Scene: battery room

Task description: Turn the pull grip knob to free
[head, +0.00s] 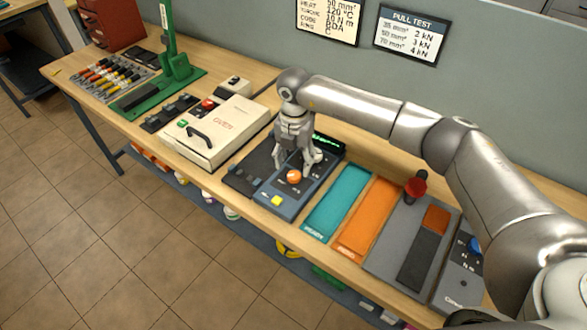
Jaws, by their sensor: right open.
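The pull grip knob may be the round orange knob (294,176) on the dark blue device (284,202) at mid-bench; its label is too small to read. My right gripper (297,166) points down over this device, with its fingers spread open just above and around the orange knob. I cannot tell whether the fingers touch it. A yellow button (276,201) sits at the device's front, and a lit green display (327,142) is at its back, partly behind the gripper. My left gripper is not in view.
A cream oven box (215,133) with a black handle stands left of the device. A teal mat (337,203) and an orange mat (368,219) lie to its right, then a grey plate with a red-topped post (416,185). A grey wall with signs stands behind.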

